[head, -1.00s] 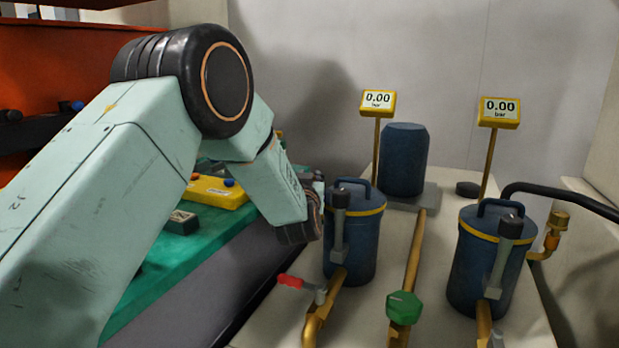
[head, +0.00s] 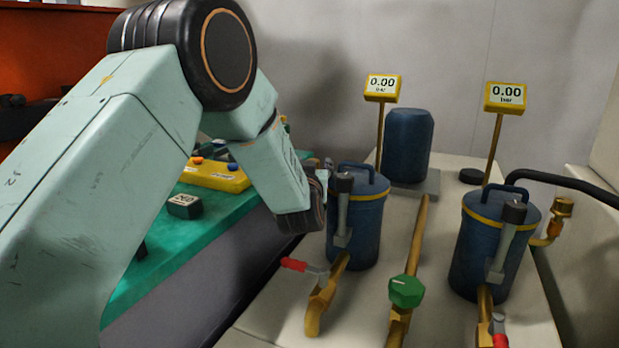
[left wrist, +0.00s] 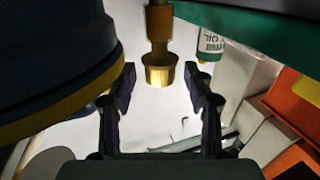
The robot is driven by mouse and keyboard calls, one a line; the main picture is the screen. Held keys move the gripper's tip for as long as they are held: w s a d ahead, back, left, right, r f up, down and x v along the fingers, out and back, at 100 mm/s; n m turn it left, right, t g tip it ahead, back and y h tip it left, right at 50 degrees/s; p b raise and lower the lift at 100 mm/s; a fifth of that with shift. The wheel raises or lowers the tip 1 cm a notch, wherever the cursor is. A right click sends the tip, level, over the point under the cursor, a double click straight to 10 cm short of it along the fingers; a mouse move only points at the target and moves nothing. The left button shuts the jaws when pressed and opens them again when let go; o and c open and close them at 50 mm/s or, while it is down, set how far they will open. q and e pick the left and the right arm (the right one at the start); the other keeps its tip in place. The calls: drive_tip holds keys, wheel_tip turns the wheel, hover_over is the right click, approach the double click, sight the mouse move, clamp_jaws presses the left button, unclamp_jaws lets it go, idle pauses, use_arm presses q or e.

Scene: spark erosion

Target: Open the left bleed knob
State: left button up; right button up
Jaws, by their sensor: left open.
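The left filter canister (head: 366,225) is dark blue with a yellow band and stands upright on the pale bench. In the left wrist view it fills the upper left (left wrist: 50,60). A brass bleed knob (left wrist: 159,72) on a brass stem shows there between the fingertips of my left gripper (left wrist: 158,80). The fingers are open, one on each side, with gaps between them and the knob. In the head view my left wrist is beside the canister's left side; the fingers and left knob are hidden there. My right gripper is not in view.
The right canister (head: 489,262) has its own brass knob (head: 563,206) and a black hose. A green valve knob (head: 405,291) and a red-handled lever (head: 296,265) are in front. Both gauges, left (head: 382,87) and right (head: 506,96), read 0.00 bar. A green-topped table (head: 160,250) is at left.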

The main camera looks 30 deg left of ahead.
use_arm(q)
drive_tip(key=v, duration=1)
drive_tip(key=shift+s, duration=0.1)
